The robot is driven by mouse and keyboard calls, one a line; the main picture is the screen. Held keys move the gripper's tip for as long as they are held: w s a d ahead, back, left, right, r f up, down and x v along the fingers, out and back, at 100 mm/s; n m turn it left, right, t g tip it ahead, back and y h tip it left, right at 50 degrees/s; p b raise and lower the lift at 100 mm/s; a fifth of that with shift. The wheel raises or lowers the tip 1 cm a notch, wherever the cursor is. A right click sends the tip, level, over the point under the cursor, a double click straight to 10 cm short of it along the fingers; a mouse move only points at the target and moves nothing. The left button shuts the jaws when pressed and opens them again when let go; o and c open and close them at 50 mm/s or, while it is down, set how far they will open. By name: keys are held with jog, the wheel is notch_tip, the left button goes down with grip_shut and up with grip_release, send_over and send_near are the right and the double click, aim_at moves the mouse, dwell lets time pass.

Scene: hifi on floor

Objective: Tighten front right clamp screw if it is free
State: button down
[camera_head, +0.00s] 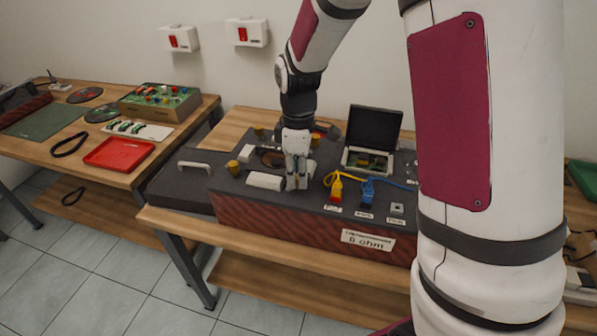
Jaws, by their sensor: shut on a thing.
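The dark grey hifi unit (226,189) with a red-brown front lies on the table. Around a round recess (271,158) on its top stand yellow clamp screws: back left (259,132), front left (233,167) and back right (315,140). My gripper (297,184) points down at the front right of this group, with its fingers close together at the unit's top. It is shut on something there. The front right clamp screw's place is at the fingers, which hide it; how tight it is cannot be seen.
A white block (265,181) lies just left of my gripper. Yellow (336,188) and blue (367,190) cable plugs stand to its right. An open case (372,135) stands behind them. A left table holds a red tray (119,153). My arm hides the right side.

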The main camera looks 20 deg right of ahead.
jog(key=m, duration=0.4)
jog(key=shift+m+p, duration=0.3)
jog(key=shift+p, duration=0.1)
jog(key=m+p, duration=0.1)
jog(key=m, duration=0.4)
jog(key=m+p, duration=0.1)
jog(key=m, duration=0.4)
jog(key=m+p, duration=0.1)
jog(key=m, duration=0.3)
jog(key=shift+d+m, duration=0.1)
jog(key=shift+m, duration=0.2)
jog(key=c, duration=1.4)
grip_release()
jog(key=shift+r, duration=0.1)
